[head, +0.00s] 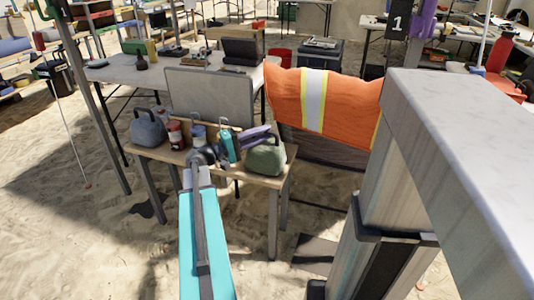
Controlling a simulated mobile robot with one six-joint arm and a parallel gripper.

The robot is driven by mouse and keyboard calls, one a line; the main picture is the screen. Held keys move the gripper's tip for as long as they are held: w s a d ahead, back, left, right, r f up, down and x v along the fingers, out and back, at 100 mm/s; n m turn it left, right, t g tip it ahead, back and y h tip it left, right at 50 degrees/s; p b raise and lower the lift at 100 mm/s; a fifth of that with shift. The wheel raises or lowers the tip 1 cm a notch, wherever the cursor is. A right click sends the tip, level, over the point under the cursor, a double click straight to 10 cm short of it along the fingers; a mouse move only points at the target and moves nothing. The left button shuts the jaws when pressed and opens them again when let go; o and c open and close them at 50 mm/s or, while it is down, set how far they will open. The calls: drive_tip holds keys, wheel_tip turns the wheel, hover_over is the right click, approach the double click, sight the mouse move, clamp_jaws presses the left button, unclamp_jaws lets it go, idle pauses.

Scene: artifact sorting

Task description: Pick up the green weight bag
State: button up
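The green weight bag (265,158) is a dark green, rounded bag with a handle on top. It sits upright at the right end of the small wooden table (180,157). My teal arm reaches up from the bottom of the head view to this table. The green bag appears to rest on the tabletop.
A grey-blue weight bag (148,129) stands at the table's left end, with a red container (175,134) beside it. A purple object (254,134) lies behind the green bag. A grey panel (212,94) stands behind the table. An orange vest (296,96) hangs to the right.

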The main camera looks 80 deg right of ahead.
drive_tip(key=shift+c, duration=0.3)
clamp_jaws()
idle(1.4)
drive_tip(key=shift+r, duration=0.15)
